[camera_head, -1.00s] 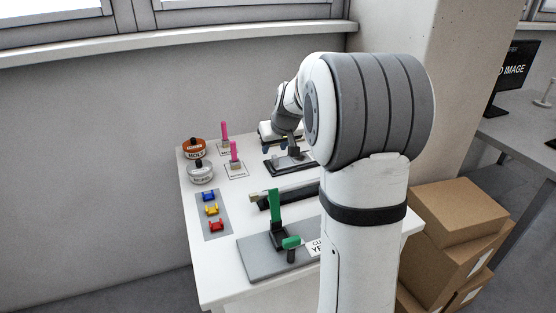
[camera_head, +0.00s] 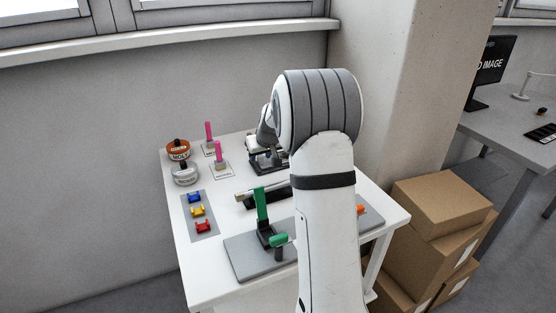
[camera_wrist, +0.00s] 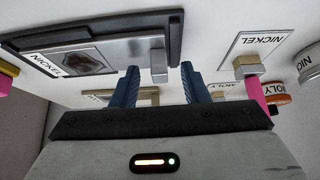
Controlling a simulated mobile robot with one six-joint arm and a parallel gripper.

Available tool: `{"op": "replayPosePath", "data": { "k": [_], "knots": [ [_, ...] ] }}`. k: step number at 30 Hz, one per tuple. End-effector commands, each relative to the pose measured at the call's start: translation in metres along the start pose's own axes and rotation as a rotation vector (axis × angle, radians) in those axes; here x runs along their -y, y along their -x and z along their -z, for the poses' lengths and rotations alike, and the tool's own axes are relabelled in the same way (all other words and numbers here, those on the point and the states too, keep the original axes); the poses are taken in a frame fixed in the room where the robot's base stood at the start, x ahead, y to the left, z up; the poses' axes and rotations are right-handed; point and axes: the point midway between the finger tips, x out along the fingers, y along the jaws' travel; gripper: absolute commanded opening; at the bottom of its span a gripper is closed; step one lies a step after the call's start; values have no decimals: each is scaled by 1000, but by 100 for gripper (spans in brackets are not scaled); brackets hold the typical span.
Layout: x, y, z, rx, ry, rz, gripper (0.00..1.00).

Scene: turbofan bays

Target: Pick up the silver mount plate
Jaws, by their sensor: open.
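The silver mount plate (camera_wrist: 128,48) lies in a dark tray (camera_wrist: 176,22) marked NICKEL, in the upper left of the wrist view. It has a dark brushed patch and a small upright silver block (camera_wrist: 158,66) at its right end. My gripper (camera_wrist: 160,72) is open, with its two blue fingers apart. In the wrist view the block shows between the fingertips; I cannot tell whether they touch it. In the head view the tray (camera_head: 262,163) is partly hidden behind my arm, and my fingers cannot be made out.
Pink-handled brushes stand on NICKEL (camera_wrist: 262,45) and MOLY cards. The orange MOLY jar (camera_head: 178,152) and silver jar (camera_head: 185,176) are at the table's left. A green-handled clamp (camera_head: 263,212) stands nearer the front. A brass-coloured piece (camera_wrist: 100,98) lies near my fingers.

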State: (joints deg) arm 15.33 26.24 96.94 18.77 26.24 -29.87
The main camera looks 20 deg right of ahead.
Motion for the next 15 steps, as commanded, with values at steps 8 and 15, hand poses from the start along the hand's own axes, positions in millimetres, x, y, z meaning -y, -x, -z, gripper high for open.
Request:
{"op": "replayPosePath", "data": {
  "k": [8,15],
  "knots": [
    [0,0,0,0,0,0,24],
    [-1,0,0,1,-1,-1,4]
  ]
}}
